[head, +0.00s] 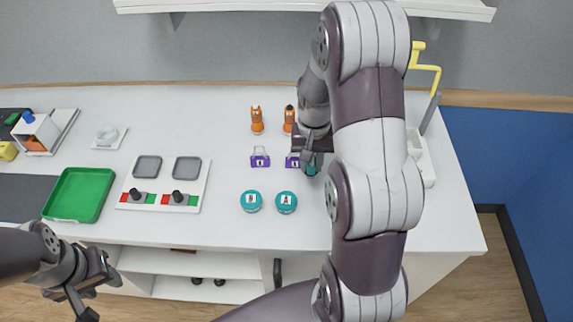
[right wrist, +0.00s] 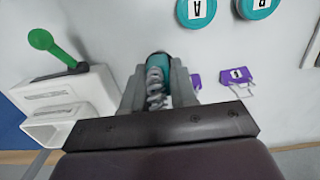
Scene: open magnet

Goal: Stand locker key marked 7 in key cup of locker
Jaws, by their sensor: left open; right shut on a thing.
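My right gripper (head: 309,158) is low over the white table in the head view. In the right wrist view (right wrist: 160,76) it is shut on a teal piece with a grey coil (right wrist: 156,88), held between its fingers. No number is readable on that piece. Two purple tagged pieces stand beside it, one (head: 260,158) with a white label that also shows in the wrist view (right wrist: 237,76), the other (head: 292,161) close to the gripper. I cannot make out a key marked 7 or a key cup. My left gripper (head: 100,296) is open and empty at the front left.
A white box-like unit (head: 424,160) with a lever stands at the right, partly behind my right arm. Teal round lids A (head: 286,202) and B (head: 251,201), orange figures (head: 257,120), a switch panel (head: 165,184) and a green tray (head: 79,193) stand further left.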

